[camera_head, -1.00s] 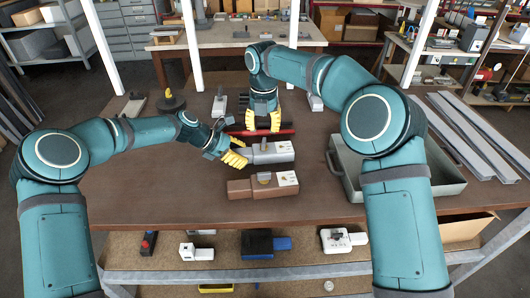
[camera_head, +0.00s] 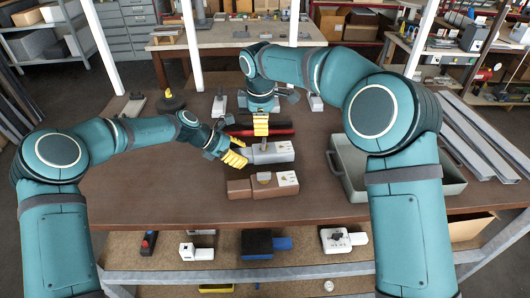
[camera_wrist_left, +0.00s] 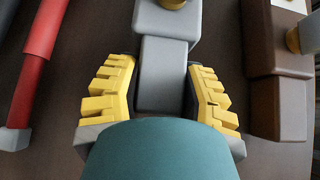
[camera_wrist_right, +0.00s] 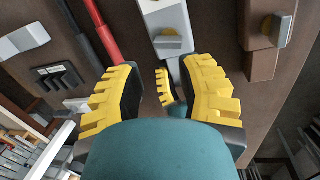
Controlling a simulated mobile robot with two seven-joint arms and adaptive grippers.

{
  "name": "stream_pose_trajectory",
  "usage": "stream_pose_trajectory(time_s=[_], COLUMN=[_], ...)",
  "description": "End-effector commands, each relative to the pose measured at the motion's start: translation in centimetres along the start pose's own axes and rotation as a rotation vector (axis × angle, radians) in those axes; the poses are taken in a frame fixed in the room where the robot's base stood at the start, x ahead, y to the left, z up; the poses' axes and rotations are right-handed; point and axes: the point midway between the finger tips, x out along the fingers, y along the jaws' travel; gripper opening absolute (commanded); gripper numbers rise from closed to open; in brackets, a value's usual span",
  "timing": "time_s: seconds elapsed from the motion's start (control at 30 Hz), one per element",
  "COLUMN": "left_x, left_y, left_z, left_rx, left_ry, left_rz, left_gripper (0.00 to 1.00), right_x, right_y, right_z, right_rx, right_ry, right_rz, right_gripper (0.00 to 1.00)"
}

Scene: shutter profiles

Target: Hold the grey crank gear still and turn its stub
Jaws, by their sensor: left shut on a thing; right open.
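The grey crank gear (camera_head: 272,153) lies on the brown table, its narrow grey end (camera_wrist_left: 164,75) between the fingers of my left gripper (camera_wrist_left: 163,85). My left gripper, which shows in the head view (camera_head: 236,153), is shut on that end. The brass stub (camera_wrist_right: 173,41) with a flat top stands on the grey body; its edge shows at the top of the left wrist view (camera_wrist_left: 173,3). My right gripper (camera_head: 261,130) points down above the grey body. In the right wrist view my right gripper (camera_wrist_right: 160,72) is open and empty, with the stub beyond the fingertips.
A similar brown unit (camera_head: 242,189) with its own stub lies close in front. A grey tray (camera_head: 342,178) stands to the right.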

Motion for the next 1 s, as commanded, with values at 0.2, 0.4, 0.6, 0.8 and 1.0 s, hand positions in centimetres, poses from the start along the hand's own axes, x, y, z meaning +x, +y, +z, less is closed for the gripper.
stream_pose_trajectory(time_s=[0.2,0.4,0.6,0.8,1.0], left_x=[0.0,0.0,0.0,0.0,0.0], left_y=[0.0,0.0,0.0,0.0,0.0], left_z=[-0.1,-0.1,-0.1,-0.1,-0.1], left_rx=[-0.001,-0.001,-0.001,-0.001,-0.001], left_ry=[0.001,0.001,0.001,0.001,0.001], left_rz=[0.001,0.001,0.001,0.001,0.001], left_gripper=[0.00,0.00,0.00,0.00,0.00], right_x=[-0.3,-0.5,-0.8,-1.0,-1.1], right_y=[0.0,0.0,0.1,0.1,0.1], right_z=[0.0,0.1,0.2,0.4,0.5], right_rx=[0.388,0.748,1.108,1.424,1.610], right_ry=[0.005,0.022,0.055,0.092,0.118], right_rz=[0.039,0.069,0.096,0.111,0.116], right_gripper=[0.37,0.37,0.37,0.37,0.37])
